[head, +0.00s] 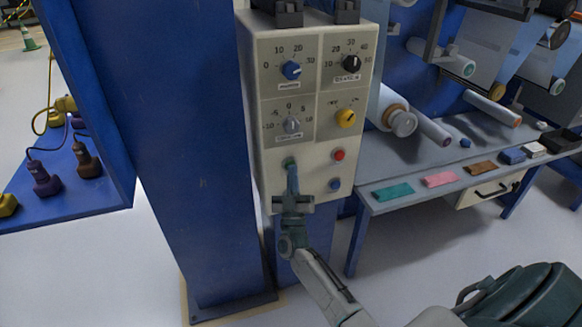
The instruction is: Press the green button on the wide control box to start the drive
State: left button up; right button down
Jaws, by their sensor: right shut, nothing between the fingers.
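The wide control box (319,152) is a pale beige cabinet beside a blue column. Its front carries a blue knob, a black knob, a grey knob and a yellow knob. The green button (289,162) is at the lower left of the panel, mostly hidden behind my gripper's tip. A red button (339,155) and a blue button (335,184) are to its right. My right gripper (291,170) is shut and empty, its tip pointing up at the green button. I cannot tell whether the tip touches it. My left gripper is not in view.
The blue column (200,140) stands close on the left of the box. A grey-blue table (415,165) on the right holds colored blocks and rollers. A blue board (90,190) with several tools is at the far left. Pale floor lies below.

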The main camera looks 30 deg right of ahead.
jog(key=shift+s+a+p, duration=0.2)
jog(key=shift+s+p, duration=0.35)
jog(key=shift+s, duration=0.25)
jog(key=s+p, duration=0.1)
jog(key=s, duration=0.1)
jog(key=s+a+p, duration=0.1)
jog(key=s, duration=0.2)
jog(key=shift+p, duration=0.4)
dwell(0.4)
